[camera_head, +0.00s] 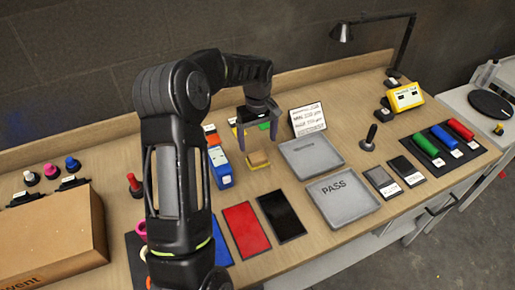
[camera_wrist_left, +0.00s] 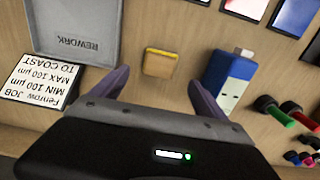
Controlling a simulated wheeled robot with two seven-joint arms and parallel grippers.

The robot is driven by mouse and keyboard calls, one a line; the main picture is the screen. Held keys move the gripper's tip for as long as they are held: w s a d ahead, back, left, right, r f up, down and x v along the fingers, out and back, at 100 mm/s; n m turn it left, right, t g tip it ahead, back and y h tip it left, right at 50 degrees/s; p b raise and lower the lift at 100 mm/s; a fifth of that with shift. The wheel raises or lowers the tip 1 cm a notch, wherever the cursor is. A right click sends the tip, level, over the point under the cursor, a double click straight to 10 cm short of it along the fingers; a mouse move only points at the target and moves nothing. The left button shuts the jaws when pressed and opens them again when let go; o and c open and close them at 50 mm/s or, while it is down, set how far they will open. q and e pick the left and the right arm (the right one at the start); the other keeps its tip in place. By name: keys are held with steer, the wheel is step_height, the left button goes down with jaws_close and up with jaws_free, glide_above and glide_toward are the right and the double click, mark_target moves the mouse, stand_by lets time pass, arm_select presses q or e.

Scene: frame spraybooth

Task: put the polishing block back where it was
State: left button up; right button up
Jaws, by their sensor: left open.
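The polishing block (camera_head: 258,159) is a small tan block with a yellow edge, resting on the wooden table. It also shows in the left wrist view (camera_wrist_left: 159,63), beyond the fingertips and roughly between them. My left gripper (camera_head: 259,135) is open and empty, above and slightly behind the block. Its two fingers show apart in the left wrist view (camera_wrist_left: 160,88), with a gap to the block. My right gripper is not in either view.
A job card (camera_head: 308,119) stands behind. Red (camera_head: 246,229) and black (camera_head: 282,216) panels lie in front.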

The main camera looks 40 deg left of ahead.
arm_select(q)
step_height(320, 180, up, 3)
steer(key=shift+r, duration=0.1)
stand_by(1.9)
